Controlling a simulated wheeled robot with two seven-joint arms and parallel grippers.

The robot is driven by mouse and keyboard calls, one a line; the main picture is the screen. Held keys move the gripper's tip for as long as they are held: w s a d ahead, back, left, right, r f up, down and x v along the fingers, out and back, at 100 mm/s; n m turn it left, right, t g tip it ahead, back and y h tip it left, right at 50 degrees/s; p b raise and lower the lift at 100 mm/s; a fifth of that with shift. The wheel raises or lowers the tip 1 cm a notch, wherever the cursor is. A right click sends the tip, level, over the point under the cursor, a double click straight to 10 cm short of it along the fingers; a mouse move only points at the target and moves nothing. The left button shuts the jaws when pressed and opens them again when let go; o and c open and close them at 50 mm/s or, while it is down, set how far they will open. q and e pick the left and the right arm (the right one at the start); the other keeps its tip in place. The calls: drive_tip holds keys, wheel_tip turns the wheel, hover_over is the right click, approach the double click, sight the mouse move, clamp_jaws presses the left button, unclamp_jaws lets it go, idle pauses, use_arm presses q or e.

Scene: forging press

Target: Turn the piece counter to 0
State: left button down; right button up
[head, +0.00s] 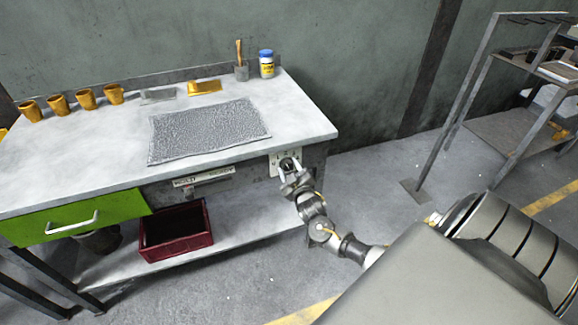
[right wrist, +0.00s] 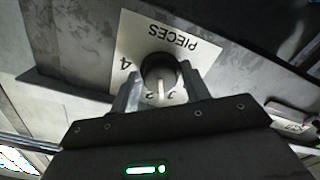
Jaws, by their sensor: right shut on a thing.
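The piece counter (head: 274,165) is a white plate on the front of the workbench, near its right end. In the right wrist view its plate (right wrist: 180,43) reads PIECES upside down, with a 4 at the left and small digits below. Its dark round knob (right wrist: 158,70) has a pale pointer line directed down in the picture, among the lower digits; the exact digit is unclear. My right gripper (head: 289,166) is shut on the knob, with its fingers (right wrist: 160,88) on either side of it. The fingers hide parts of the dial. My left gripper is out of view.
The bench top (head: 105,150) carries a textured mat (head: 208,130), several orange cups, small trays and a blue-lidded jar (head: 266,65). Below are a green drawer (head: 75,217) and a dark red bin (head: 176,230). A metal shelf rack (head: 480,80) stands right; floor between is free.

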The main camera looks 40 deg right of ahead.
drive_tip(key=shift+r+n+p, duration=0.15)
drive_tip(key=shift+n+p, duration=0.4)
drive_tip(key=shift+n, duration=0.35)
drive_tip(key=shift+n+p, duration=0.3)
drive_tip(key=shift+n, duration=0.2)
drive_tip(key=n+p, duration=0.2)
drive_tip(key=n, duration=0.1)
drive_tip(key=shift+n, duration=0.3)
drive_tip(key=n+p, duration=0.1)
drive_tip(key=n, duration=0.2)
drive_tip(key=shift+n+p, duration=0.4)
drive_tip(key=shift+n, duration=0.5)
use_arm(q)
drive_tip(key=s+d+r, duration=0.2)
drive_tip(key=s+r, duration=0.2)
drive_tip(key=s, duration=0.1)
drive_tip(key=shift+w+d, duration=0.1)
